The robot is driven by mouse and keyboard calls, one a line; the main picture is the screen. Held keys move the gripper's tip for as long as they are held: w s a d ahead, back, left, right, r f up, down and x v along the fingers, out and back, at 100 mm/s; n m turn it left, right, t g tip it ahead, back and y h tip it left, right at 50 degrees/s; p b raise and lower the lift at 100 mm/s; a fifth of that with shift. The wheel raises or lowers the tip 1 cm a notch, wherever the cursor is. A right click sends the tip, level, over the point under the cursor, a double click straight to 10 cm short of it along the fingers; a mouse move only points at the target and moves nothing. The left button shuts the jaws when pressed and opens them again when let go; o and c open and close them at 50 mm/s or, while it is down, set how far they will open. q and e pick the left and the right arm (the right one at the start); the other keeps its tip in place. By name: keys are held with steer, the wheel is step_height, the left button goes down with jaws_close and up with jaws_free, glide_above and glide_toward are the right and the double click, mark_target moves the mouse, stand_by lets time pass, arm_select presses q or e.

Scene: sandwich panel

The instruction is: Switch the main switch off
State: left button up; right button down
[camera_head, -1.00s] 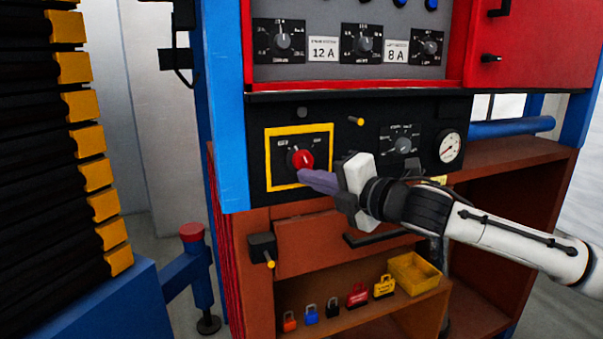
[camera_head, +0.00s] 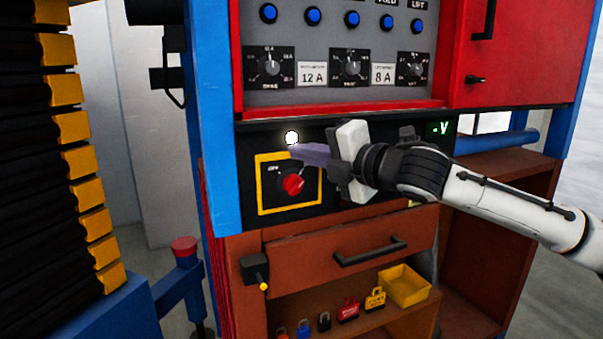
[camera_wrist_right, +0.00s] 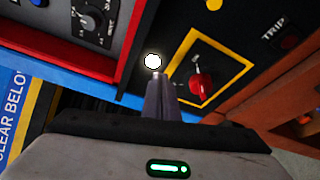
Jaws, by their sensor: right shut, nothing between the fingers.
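The main switch is a red knob (camera_head: 293,184) inside a yellow square frame (camera_head: 259,197) on the black panel. In the right wrist view the red knob (camera_wrist_right: 200,84) sits right of the fingers, with the yellow frame (camera_wrist_right: 222,46) around it. My right gripper (camera_head: 293,151) is shut and empty. Its purple-grey fingers are above the knob and apart from it, close below a lit white lamp (camera_head: 291,138). In the right wrist view the fingertips (camera_wrist_right: 158,76) appear just under the lamp (camera_wrist_right: 152,62). I cannot read the knob's exact setting. My left gripper is out of view.
Above is a grey panel with dials (camera_head: 269,66) and blue buttons (camera_head: 313,16). Below are a drawer handle (camera_head: 370,251), a yellow bin (camera_head: 405,286) and padlocks (camera_head: 348,310). A black box (camera_head: 255,267) protrudes at lower left.

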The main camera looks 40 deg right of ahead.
steer(key=shift+w+f, duration=0.1)
steer(key=shift+f, duration=0.05)
steer(key=s+a+f+m+t+y+b, duration=0.1)
steer(key=s+a+f+m+y+b, duration=0.3)
steer(key=a, duration=0.4)
steer(key=s+d+f+m+t+h+b, duration=0.2)
steer(key=s+d+f+m+h+b, duration=0.1)
steer(key=m, duration=0.5)
steer(key=shift+s+d+f+m+t+h, duration=0.15)
steer(key=shift+s+f+m+t+h, duration=0.3)
steer(key=shift+s+h, duration=0.6)
steer(key=shift+w, duration=0.25)
